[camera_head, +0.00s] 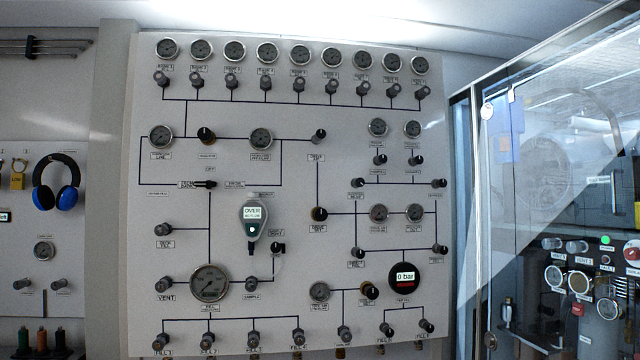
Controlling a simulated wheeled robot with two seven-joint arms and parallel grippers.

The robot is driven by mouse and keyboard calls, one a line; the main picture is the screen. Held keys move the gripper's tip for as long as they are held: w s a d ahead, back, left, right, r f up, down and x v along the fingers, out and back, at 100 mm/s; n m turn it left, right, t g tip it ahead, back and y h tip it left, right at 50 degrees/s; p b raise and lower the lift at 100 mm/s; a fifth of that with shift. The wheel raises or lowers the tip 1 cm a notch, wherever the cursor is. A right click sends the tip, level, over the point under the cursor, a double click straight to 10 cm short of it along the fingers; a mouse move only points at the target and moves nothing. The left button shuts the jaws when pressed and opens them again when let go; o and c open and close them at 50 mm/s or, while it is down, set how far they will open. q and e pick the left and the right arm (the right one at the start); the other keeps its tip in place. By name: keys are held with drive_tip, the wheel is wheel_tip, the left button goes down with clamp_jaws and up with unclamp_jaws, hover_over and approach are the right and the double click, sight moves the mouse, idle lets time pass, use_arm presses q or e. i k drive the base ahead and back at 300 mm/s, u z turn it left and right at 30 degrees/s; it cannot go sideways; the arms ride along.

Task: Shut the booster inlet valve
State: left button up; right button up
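The white fill panel (265,110) faces me, with round gauges and small knob valves joined by dark lines. The valve labels are mostly too small to read, so I cannot tell which one is the booster inlet valve. The right-hand group has small valves with dark knobs at its upper left (357,183), upper right (438,183), lower left (358,252) and lower right (440,249). A black round display reading 0 bar (404,277) sits below this group. Neither gripper is in view.
A large gauge (210,283) sits at lower left, near a handheld meter reading OVER (253,217). Fill valves line the bottom edge. Blue headphones (56,184) hang at left. A glass-fronted enclosure (550,180) stands at right.

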sight(359, 182)
drive_tip(key=u, duration=0.65)
drive_tip(key=i, duration=1.5)
drive_tip(key=z, duration=0.8)
